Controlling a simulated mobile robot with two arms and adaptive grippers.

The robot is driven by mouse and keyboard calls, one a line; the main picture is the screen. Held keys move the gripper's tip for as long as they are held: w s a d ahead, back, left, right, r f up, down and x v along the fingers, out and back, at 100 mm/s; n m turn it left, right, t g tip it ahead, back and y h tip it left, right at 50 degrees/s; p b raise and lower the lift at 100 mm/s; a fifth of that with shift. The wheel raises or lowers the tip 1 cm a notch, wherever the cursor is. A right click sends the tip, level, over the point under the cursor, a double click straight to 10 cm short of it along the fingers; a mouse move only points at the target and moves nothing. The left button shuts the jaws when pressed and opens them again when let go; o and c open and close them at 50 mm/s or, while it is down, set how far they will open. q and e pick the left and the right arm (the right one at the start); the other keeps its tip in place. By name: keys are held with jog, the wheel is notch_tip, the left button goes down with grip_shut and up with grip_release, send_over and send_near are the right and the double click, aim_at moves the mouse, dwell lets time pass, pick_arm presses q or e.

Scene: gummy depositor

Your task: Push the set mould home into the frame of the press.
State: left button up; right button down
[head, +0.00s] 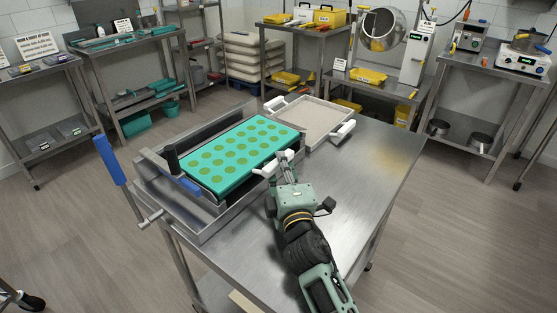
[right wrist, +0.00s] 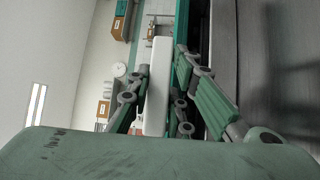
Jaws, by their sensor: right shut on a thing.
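The teal mould (head: 240,157), its cavities filled with green, lies flat at the press (head: 200,218) on the steel table. A white handle (head: 262,172) shows at the mould's near right side. My right gripper (head: 284,168) is shut on this handle; in the right wrist view the white handle (right wrist: 158,85) stands between the fingers (right wrist: 155,100). Whether the mould is fully seated in the frame cannot be told. My left gripper is not in view.
A pale tray with white handles (head: 312,122) lies behind the mould on the table. A blue lever (head: 108,158) rises at the press's left. The right part of the table (head: 365,175) is clear. Shelves and benches line the walls.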

jog(key=shift+s+d+r+p, duration=0.15)
jog(key=shift+s+d+p, duration=0.2)
jog(key=shift+s+d, duration=0.25)
jog(key=shift+s+d+r+p, duration=0.1)
jog(key=shift+s+d+p, duration=0.25)
jog(key=shift+d, duration=0.45)
jog(key=s+d+p, duration=0.3)
jog(key=s+d, duration=0.4)
jog(key=d, duration=0.4)
jog(key=shift+s+d+p, duration=0.2)
jog(key=shift+s+p, duration=0.05)
jog(key=shift+p, duration=0.05)
dwell(0.6)
dwell(0.5)
jog(key=p, duration=0.2)
jog(key=shift+a+g+p, duration=0.1)
jog(key=shift+g+p, duration=0.2)
jog(key=shift+p, duration=0.05)
jog(key=shift+r, duration=0.1)
dwell(0.6)
